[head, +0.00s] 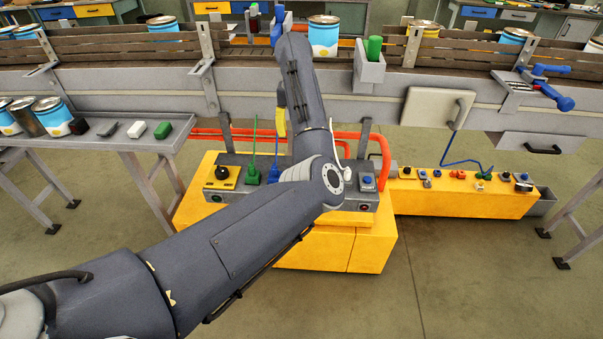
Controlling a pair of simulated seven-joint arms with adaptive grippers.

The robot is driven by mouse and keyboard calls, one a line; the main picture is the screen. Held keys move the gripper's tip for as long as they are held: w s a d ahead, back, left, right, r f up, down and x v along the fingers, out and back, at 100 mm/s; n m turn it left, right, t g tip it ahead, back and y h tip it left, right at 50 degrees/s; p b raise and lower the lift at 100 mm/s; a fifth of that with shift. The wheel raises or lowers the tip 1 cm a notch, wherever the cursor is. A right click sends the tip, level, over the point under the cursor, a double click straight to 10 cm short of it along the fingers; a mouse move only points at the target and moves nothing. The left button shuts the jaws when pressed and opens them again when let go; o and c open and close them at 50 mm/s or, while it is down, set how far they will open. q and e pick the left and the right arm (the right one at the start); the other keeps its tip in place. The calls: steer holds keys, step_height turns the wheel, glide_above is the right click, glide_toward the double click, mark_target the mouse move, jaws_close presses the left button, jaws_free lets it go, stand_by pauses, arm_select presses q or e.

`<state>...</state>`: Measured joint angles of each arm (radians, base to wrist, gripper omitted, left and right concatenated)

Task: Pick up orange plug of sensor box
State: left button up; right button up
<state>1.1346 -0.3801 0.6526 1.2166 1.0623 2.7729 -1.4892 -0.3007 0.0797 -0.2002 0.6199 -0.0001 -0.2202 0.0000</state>
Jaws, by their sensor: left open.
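I cannot make out an orange plug for certain. On the grey top of the yellow control cabinet (340,243) a green plug (253,174) and a blue plug (274,174) stand upright with their cables. A white plug (342,156) is beside my forearm, near a thick red-orange tube (384,158). My left arm reaches in from the lower left, bends over the cabinet and points up toward the conveyor. Its forearm hides most of my open left gripper and part of the cabinet top. My right gripper is out of view.
A conveyor (130,82) with several cans crosses the back. A grey holder (370,70) with a green cylinder (374,47) is on its front. A low yellow box (440,200) with buttons stands at right, a side table (110,137) at left. The front floor is clear.

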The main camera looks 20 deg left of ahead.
arm_select(q)
step_height(320, 180, down, 8)
steer(key=shift+w+f, duration=0.1)
steer(key=shift+f, duration=0.8)
steer(key=shift+d+f, duration=0.15)
steer(key=shift+f, duration=0.9)
steer(key=shift+w+d+f, duration=0.1)
steer(key=shift+f, duration=2.55)
steer(key=shift+c, duration=0.6)
jaws_close()
